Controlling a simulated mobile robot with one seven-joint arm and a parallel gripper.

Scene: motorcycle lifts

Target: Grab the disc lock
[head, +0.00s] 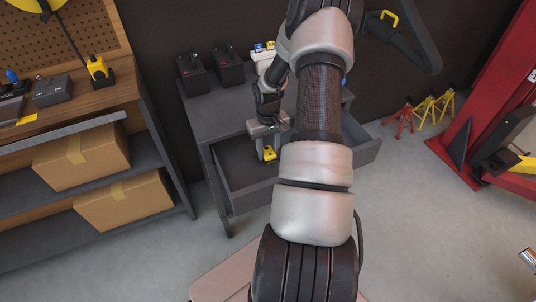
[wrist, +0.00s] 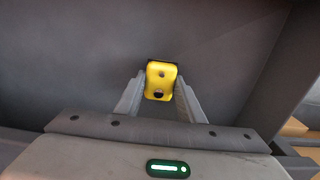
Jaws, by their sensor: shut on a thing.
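The disc lock (wrist: 160,80) is a small yellow block with a dark round keyhole. In the wrist view it sits between the two fingertips of my gripper (wrist: 159,92), which are shut on it. In the head view the yellow disc lock (head: 269,153) shows at the tip of my gripper (head: 265,150), inside the open drawer (head: 232,190) of the grey cabinet. I cannot tell whether the lock touches the drawer floor. My arm hides the middle of the drawer.
Dark battery-like boxes (head: 191,73) stand on the cabinet top behind the drawer. A workbench with cardboard boxes (head: 82,157) is at left. A red lift post (head: 480,105) and small red and yellow stands (head: 425,112) are at right. The drawer walls surround my gripper.

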